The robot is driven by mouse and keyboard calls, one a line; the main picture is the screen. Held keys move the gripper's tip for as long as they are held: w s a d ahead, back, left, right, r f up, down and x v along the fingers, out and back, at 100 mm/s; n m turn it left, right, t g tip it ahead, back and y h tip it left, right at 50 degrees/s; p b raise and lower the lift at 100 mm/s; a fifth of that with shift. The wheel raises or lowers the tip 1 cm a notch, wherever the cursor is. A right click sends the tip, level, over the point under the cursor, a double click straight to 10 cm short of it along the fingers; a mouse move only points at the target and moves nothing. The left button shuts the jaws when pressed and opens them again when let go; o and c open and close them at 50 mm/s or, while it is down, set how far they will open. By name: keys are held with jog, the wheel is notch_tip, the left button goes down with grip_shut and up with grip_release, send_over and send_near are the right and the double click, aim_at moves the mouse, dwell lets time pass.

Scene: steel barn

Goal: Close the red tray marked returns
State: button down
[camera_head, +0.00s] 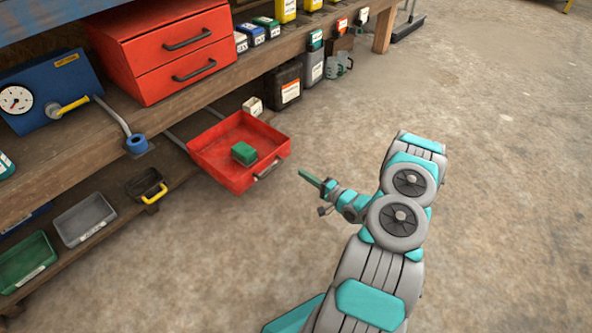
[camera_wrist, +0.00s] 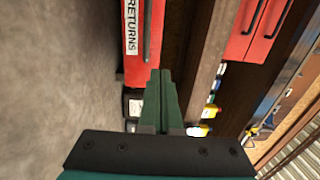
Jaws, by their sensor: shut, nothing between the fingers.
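The red tray (camera_head: 224,168) is pulled out on its rails from under the bench, at the middle left of the head view. A small green box (camera_head: 243,153) lies inside it. The tray's front face (camera_wrist: 131,75), with a white label reading RETURNS and a dark bar handle, shows in the wrist view. My gripper (camera_head: 309,178) is shut and empty, in front of the tray and to the right of its handle in the head view. Its green fingers (camera_wrist: 160,90) also show in the wrist view, pressed together. I see a gap between the fingertips and the tray in the head view.
A red two-drawer cabinet (camera_head: 165,50) stands on the wooden bench (camera_head: 215,78). Black and grey jugs (camera_head: 285,88) stand beneath it. Grey and green bins (camera_head: 84,219) sit on the low shelf at left. The concrete floor (camera_head: 500,120) on the right is clear.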

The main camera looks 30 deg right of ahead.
aim_at(272, 154)
jog(key=x, duration=1.2)
jog(key=shift+w+a+f+b, duration=0.1)
jog(key=shift+w+a+b, duration=0.05)
jog(key=shift+w+b, duration=0.2)
